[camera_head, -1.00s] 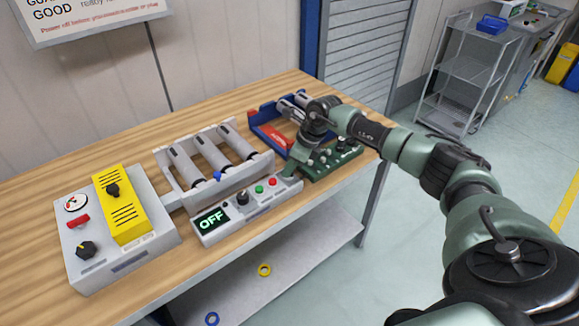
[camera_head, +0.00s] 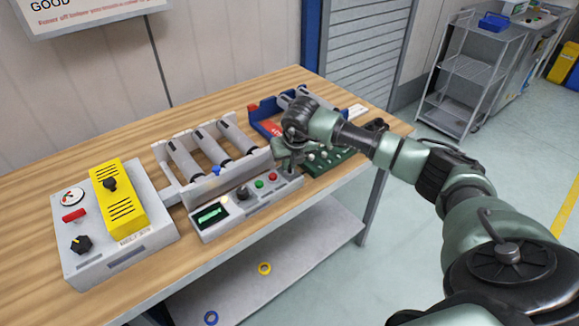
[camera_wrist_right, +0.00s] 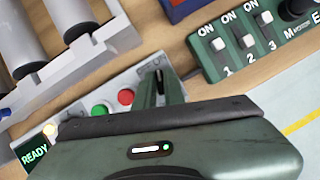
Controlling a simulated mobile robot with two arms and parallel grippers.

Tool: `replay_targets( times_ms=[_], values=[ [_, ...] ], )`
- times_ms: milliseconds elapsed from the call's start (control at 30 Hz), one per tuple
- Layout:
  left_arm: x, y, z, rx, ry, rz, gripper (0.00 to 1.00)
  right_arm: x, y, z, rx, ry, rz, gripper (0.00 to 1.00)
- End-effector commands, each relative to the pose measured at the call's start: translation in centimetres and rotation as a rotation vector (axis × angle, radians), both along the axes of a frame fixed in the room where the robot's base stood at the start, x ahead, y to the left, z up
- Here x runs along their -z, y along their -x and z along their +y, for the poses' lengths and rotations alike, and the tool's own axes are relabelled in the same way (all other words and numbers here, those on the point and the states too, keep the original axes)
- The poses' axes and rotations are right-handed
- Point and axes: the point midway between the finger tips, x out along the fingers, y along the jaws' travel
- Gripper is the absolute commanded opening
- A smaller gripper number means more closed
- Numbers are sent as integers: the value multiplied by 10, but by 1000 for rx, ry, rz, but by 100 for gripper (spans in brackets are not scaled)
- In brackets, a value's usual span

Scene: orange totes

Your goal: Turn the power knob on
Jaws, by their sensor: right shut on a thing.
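The grey control box (camera_head: 232,222) stands near the table's front edge. Its display (camera_head: 211,215) is lit green and reads READY in the right wrist view (camera_wrist_right: 35,152). A pale lamp beside it glows. My right gripper (camera_head: 288,170) is at the box's right end, right of the red button (camera_wrist_right: 126,97) and green button (camera_wrist_right: 100,110). In the right wrist view its fingers (camera_wrist_right: 160,88) are shut on a small dark power knob (camera_wrist_right: 158,76), mostly hidden between them. My left gripper is not in view.
A dark knob (camera_head: 243,193) sits between display and buttons. A green switch panel (camera_head: 330,160) is close on the right, a roller rack (camera_head: 214,184) behind. A grey box with a yellow block (camera_head: 119,198) stands left. The wood at the back left is clear.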

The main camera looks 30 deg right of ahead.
Motion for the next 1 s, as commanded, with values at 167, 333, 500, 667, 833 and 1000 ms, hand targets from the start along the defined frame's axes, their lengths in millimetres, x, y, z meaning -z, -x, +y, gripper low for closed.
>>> replay_targets(
  times_ms=[167,333,500,667,833,1000],
  values=[
    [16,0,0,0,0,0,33,0,-2,1,151,-1,-8,0],
    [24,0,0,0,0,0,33,0,-3,1,273,-2,-7,0],
    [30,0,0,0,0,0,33,-1,-2,1,363,-1,-7,0],
    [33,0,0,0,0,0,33,-2,-2,1,413,-2,-6,0],
    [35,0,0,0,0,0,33,-3,-3,1,438,-2,-6,0],
    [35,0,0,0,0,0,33,-3,-2,0,444,-3,-6,0]
  ],
)
